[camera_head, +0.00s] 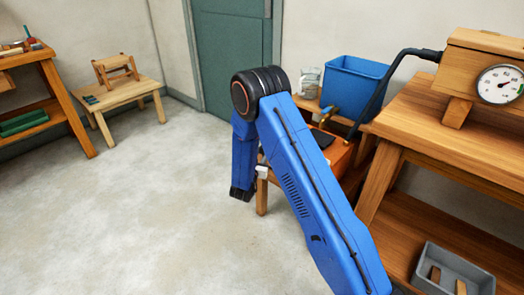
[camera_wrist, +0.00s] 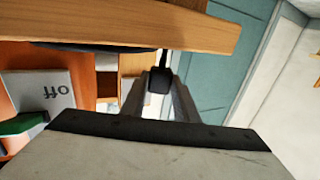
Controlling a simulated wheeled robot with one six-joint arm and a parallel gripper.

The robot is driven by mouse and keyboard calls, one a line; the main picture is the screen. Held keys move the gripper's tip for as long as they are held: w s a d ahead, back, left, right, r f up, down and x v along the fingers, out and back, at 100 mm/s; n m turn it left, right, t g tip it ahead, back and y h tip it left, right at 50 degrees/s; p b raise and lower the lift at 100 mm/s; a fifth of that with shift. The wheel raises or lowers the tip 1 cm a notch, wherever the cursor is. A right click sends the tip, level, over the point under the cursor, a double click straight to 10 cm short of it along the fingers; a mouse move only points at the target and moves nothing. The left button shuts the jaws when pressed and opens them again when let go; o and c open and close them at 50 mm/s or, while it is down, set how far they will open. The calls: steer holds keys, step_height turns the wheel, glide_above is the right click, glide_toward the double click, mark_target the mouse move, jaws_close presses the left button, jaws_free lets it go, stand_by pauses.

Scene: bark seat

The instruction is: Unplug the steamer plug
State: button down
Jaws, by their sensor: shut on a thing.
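A black plug (camera_wrist: 160,80) sits between the two grey fingers of my gripper (camera_wrist: 160,92) in the wrist view. The fingers are shut on it, and a thin dark cord rises from its top. The socket is not clearly visible, so I cannot tell whether the plug is seated. An orange unit fills the left of the wrist view, with a grey plate (camera_wrist: 57,92) marked "off" upside down and a green part (camera_wrist: 22,124). In the head view the orange unit (camera_head: 335,152) stands behind my blue arm, which hides the plug and most of the gripper.
A blue bin (camera_head: 352,88) stands behind the orange unit. A black hose (camera_head: 385,85) runs to a wooden box with a gauge (camera_head: 499,85) on the right workbench (camera_head: 440,140). A grey tray (camera_head: 452,275) is on the lower shelf. The floor at left is clear.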

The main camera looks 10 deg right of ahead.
steer(key=shift+f, duration=1.8)
steer(key=c, duration=1.3)
jaws_free()
steer(key=shift+s+a, duration=0.1)
